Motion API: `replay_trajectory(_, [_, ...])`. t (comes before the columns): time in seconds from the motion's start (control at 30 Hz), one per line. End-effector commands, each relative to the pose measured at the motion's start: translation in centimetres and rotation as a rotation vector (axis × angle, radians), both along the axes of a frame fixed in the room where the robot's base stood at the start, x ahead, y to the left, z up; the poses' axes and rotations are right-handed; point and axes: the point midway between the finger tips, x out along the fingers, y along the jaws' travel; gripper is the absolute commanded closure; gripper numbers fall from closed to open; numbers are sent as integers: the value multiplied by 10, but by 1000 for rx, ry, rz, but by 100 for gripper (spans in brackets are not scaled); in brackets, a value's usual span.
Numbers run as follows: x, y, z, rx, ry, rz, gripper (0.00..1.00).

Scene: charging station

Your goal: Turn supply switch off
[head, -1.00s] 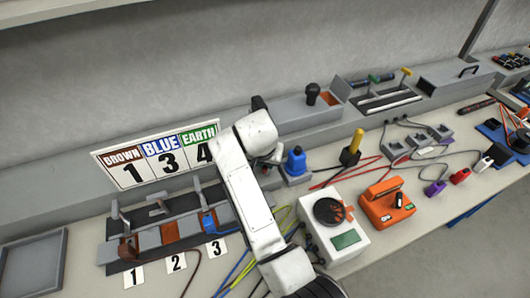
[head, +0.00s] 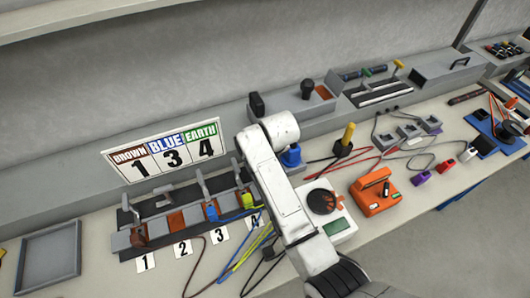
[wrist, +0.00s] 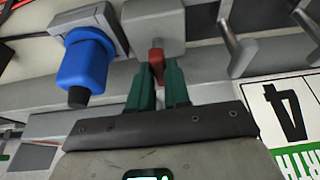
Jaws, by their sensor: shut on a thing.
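A small red switch lever, most likely the supply switch (wrist: 156,58), stands out from a grey box (wrist: 152,22) in the wrist view. My gripper (wrist: 158,78) has its two green fingers closed around the red lever, one on each side. The lever's lower part is hidden between the fingers. In the head view my arm covers the gripper and the switch.
A blue plug (wrist: 85,65) in a grey socket is close left of my fingers; it also shows in the head view (head: 291,156). Grey levers (wrist: 234,48) stand to the right, beside the number sign (head: 160,150). An orange device (head: 375,192) sits on the bench.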

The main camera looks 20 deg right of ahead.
Motion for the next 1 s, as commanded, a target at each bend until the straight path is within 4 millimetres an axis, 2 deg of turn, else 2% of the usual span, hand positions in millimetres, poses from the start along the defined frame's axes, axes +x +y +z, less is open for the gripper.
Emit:
replay_trajectory(0.43, [1, 1, 1, 0, -3, 12, 100])
replay_trajectory(0.47, [1, 1, 1, 0, -3, 12, 81])
replay_trajectory(0.7, [1, 0, 1, 0, -2, 10, 58])
replay_trajectory(1.0, [0, 0, 2, 0, -1, 9, 57])
